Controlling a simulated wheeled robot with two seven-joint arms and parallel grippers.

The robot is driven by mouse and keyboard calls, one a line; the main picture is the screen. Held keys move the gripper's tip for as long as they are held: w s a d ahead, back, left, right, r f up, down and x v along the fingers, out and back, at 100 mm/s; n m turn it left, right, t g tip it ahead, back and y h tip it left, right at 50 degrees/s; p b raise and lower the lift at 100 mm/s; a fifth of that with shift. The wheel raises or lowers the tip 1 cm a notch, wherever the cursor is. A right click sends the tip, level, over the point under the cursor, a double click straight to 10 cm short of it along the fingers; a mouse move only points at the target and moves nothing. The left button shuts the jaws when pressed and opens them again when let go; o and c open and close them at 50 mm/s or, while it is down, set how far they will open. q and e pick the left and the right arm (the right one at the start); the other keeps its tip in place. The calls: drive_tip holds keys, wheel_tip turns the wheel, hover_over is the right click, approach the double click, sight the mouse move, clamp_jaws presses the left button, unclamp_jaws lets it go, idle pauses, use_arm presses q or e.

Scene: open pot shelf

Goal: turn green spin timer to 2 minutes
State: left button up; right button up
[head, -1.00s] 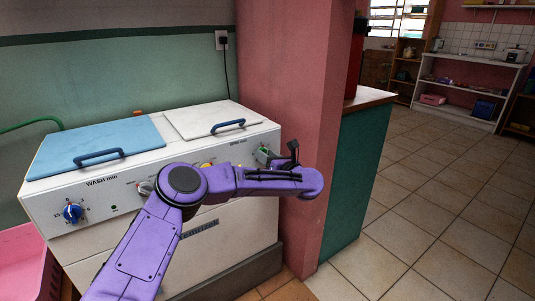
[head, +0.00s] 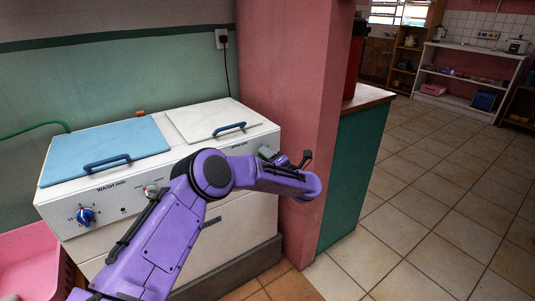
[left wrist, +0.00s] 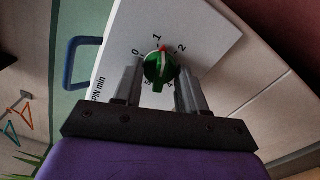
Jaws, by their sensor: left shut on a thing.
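The green spin timer knob (left wrist: 158,70) is on the white front panel, with the dial numbers around it in the left wrist view. Its red-tipped pointer is just past the 1, between 1 and 2. My left gripper (left wrist: 159,78) is shut on the knob, one finger on each side. In the head view my purple left arm and wrist cover most of the spin timer, and the left gripper (head: 270,155) shows only partly at the panel's right end. My right gripper is in neither view.
The white washing machine (head: 150,235) has a blue wash lid (head: 90,150) and a white spin lid (head: 205,120), each with a blue handle. A blue wash knob (head: 86,215) is at the panel's left. A pink pillar (head: 290,80) stands close at its right. Tiled floor beyond is free.

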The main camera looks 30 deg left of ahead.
use_arm(q)
drive_tip(key=shift+f+m+p, duration=0.1)
drive_tip(key=shift+m+p, duration=1.15)
drive_tip(key=shift+m, duration=1.95)
drive_tip(key=o, duration=1.1)
drive_tip(key=shift+c, duration=0.2)
drive_tip(key=shift+d, duration=0.1)
drive_tip(key=v, duration=1)
drive_tip(key=shift+s+d, duration=0.15)
